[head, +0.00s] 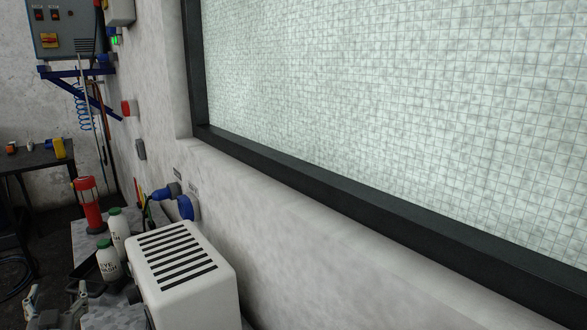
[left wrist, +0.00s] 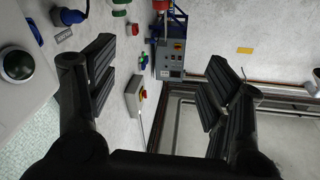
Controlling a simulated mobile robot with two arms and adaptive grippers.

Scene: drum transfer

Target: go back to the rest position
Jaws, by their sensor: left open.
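My left gripper (head: 56,300) is at the lower left corner of the head view, partly cut off by the bottom edge. It is left of the white slotted box (head: 185,275) and in front of the bottles. In the left wrist view, its two dark fingers (left wrist: 160,88) stand wide apart with nothing between them. Behind the gap is the wall with a control panel (left wrist: 171,58). My right gripper is not in either view.
Two white bottles with green caps (head: 108,262) and a red cylinder (head: 89,205) stand on the bench by the box. Blue plugs (head: 185,207) stick out of the wall. A dark-framed window (head: 350,190) fills the right. A dark table (head: 38,158) stands far left.

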